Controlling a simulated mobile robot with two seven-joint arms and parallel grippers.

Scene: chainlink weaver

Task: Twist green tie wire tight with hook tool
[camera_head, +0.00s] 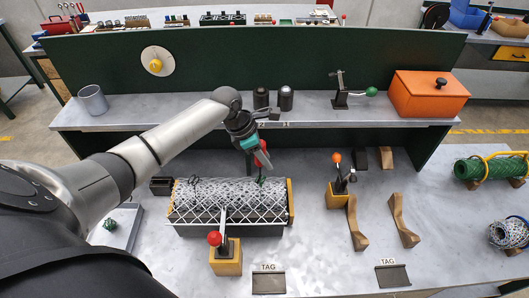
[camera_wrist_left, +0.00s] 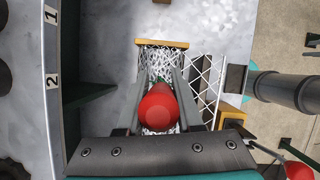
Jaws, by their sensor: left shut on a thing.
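My left gripper (camera_head: 256,156) is shut on the red-handled hook tool (camera_head: 264,154) above the right part of the mesh roll. In the left wrist view the tool's red handle (camera_wrist_left: 158,106) stands between the two grey fingers. Its hook tip is hidden. The white chainlink mesh roll (camera_head: 215,193) lies in a dark cradle with yellow end plates. A small dark green tie wire (camera_head: 261,181) stands on the mesh just below the gripper; I cannot tell whether the tool touches it. Another dark twist (camera_head: 193,181) sits further left. My right gripper is not in view.
A red-knobbed clamp (camera_head: 225,254) stands before the roll, an orange-knobbed one (camera_head: 338,189) to its right. Wooden pieces (camera_head: 404,222) lie further right. A shelf (camera_head: 330,110) with an orange box (camera_head: 425,95) runs behind. A tray (camera_head: 123,238) with green wire sits left.

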